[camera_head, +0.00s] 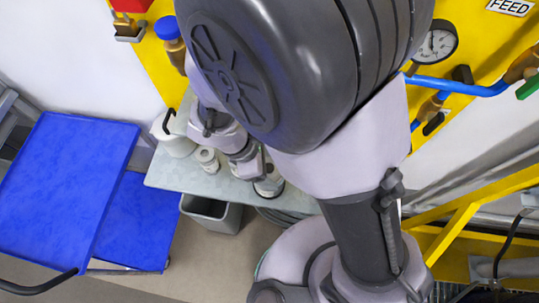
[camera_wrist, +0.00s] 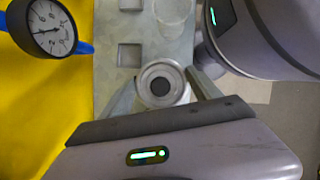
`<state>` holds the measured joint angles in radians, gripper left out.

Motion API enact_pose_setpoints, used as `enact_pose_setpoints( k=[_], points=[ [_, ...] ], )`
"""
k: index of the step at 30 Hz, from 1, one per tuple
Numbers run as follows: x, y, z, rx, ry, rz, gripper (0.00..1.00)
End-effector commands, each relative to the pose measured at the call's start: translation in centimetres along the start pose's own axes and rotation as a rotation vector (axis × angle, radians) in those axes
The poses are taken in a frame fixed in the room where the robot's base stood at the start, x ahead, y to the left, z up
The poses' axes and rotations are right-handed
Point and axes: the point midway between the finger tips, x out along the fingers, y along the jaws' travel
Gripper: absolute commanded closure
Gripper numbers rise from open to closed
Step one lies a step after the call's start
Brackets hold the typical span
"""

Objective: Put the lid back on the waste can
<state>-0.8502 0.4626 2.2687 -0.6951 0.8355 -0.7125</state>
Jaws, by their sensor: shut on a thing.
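My gripper (camera_wrist: 162,96) points down over the bench, its two fingers on either side of a round, pale metal lid (camera_wrist: 160,72) with a dark centre. It is shut on the lid. In the head view my gripper (camera_head: 252,170) is at the right part of the bench, just above a small pale can with a dark band (camera_head: 269,188), which I take as the waste can. The can is mostly hidden by my gripper in the head view and by the lid in the wrist view. I cannot tell whether the lid touches the rim.
The grey bench (camera_head: 170,179) also carries a white jug with a black handle (camera_head: 174,138) and a small white container (camera_head: 207,160). A clear beaker (camera_wrist: 174,12) stands near the lid. A grey bin (camera_head: 212,214) is below; a blue cart (camera_head: 65,185) stands left. A gauge (camera_wrist: 52,27) is on the yellow panel.

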Motion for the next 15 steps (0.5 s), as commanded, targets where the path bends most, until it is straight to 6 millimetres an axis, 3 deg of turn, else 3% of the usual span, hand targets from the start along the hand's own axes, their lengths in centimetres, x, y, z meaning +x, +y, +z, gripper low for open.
enact_pose_setpoints(
  k=[8, 9, 12, 15],
  points=[
    [0.0, 0.01, 0.0, 0.0, 0.0, 0.0, 0.66],
    [0.0, 0.01, 0.0, 0.0, 0.0, 0.0, 0.22],
    [0.0, 0.01, -0.01, 0.0, 0.0, 0.0, 0.02],
    [-0.01, 0.01, -0.01, 0.0, 0.0, 0.0, 0.02]
  ],
)
